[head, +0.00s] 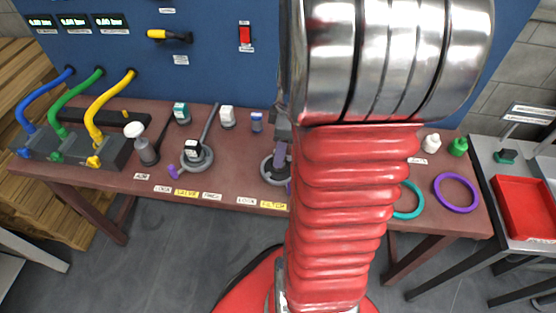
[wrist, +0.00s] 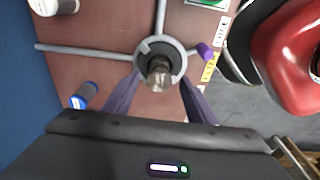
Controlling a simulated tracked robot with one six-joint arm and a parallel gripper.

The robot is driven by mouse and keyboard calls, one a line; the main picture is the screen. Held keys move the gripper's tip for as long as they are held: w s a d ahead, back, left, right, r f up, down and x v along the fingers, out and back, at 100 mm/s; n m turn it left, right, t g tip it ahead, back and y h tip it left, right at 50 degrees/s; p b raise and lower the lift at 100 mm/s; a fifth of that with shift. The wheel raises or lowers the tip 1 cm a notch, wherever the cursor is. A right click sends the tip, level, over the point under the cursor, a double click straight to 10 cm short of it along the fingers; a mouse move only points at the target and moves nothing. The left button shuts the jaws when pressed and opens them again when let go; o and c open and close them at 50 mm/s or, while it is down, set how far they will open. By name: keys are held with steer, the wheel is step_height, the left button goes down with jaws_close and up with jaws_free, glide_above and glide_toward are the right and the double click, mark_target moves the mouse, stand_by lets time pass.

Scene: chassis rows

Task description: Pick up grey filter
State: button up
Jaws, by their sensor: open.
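My gripper (wrist: 160,78) is open, its dark purple-grey fingers on either side of a round grey fixture (wrist: 145,46) with rods sticking out. A dark grey-brown piece with a shiny end (wrist: 159,73) sits in the fixture's middle, between the fingers; I see no grip on it. It may be the grey filter, but its shape is unclear. A small grey cylinder with a blue end (wrist: 83,95) lies left of the fingers, apart from them; it also shows in the head view (head: 256,122). In the head view my arm hides most of the fixture and gripper.
A purple-handled lever (wrist: 205,51) sticks out by the fixture. A similar stand (head: 198,157) and a white bottle (head: 227,117) are left of it. A teal ring (head: 408,200) and a purple ring (head: 455,193) lie right. The blue panel (head: 215,65) rises behind the table.

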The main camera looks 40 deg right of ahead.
steer(key=shift+w+a+f, duration=0.1)
steer(key=shift+f, duration=0.65)
steer(key=shift+w+a+f, duration=0.1)
steer(key=shift+f, duration=0.6)
steer(key=shift+d, duration=0.1)
steer(key=shift+c, duration=0.3)
steer(key=c, duration=1.1)
step_height(320, 180, up, 10)
steer(key=shift+r, duration=0.1)
